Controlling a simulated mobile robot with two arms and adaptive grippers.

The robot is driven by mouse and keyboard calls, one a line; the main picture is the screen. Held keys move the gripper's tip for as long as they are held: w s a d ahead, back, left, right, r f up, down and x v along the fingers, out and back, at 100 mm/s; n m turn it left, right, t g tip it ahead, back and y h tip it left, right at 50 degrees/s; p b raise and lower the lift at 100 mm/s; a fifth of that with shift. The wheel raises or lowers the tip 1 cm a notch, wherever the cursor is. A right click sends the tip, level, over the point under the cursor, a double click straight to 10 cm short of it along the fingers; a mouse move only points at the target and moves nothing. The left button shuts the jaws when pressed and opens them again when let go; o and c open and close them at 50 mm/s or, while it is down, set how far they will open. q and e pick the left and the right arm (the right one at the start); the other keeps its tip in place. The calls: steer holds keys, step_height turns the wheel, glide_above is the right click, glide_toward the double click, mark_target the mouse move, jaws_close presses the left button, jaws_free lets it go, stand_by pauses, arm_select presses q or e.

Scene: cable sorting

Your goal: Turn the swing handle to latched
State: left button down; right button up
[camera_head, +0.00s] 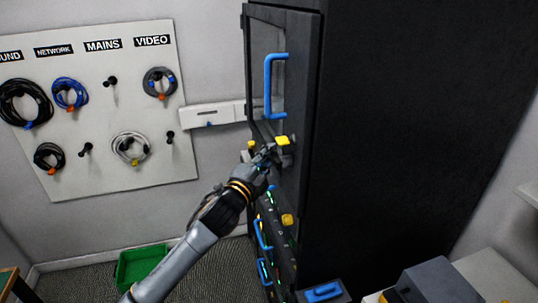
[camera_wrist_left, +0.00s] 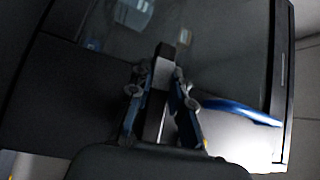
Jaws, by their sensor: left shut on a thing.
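The dark rack cabinet's door (camera_head: 304,60) faces left in the head view, with a glass pane and a blue pull handle (camera_head: 268,88). My left gripper (camera_head: 268,153) is at the door's edge below that handle, beside a yellow knob-like part (camera_head: 282,141). In the left wrist view, my left gripper (camera_wrist_left: 162,85) is shut on a narrow grey bar with a dark end, which I take as the swing handle (camera_wrist_left: 165,52). The blue pull handle (camera_wrist_left: 235,110) shows to its right. The gripper hides most of the swing handle in the head view. My right gripper is not in view.
A board (camera_head: 110,110) with coiled cables on pegs hangs on the left wall. A green bin (camera_head: 141,266) stands on the floor. Several units with blue handles fill the cabinet's lower part. A grey case (camera_head: 436,283) sits at the lower right.

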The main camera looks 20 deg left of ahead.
arm_select(q)
steer(key=shift+f+n+g+p, duration=0.15)
steer(key=shift+n+g+p, duration=0.25)
steer(key=shift+n+g, duration=0.15)
steer(key=shift+s+d+f+n+g, duration=0.1)
steer(key=shift+f+n+g, duration=0.2)
steer(key=shift+n+g, duration=0.25)
steer(key=shift+s+d+f+n+g+h, duration=0.55)
steer(key=shift+n+g, duration=0.6)
steer(key=shift+g, duration=0.6)
steer(key=shift+s+d+f+n+g+h, duration=0.35)
steer(key=shift+s+f+n+g, duration=0.3)
steer(key=shift+n+g, duration=0.8)
steer(key=shift+s+d+f+n+g+h, duration=0.35)
steer(key=shift+s+f+n+g+h, duration=0.4)
steer(key=shift+g, duration=1.25)
steer(key=shift+r+n, duration=0.25)
steer(key=c, duration=1.2)
jaws_free()
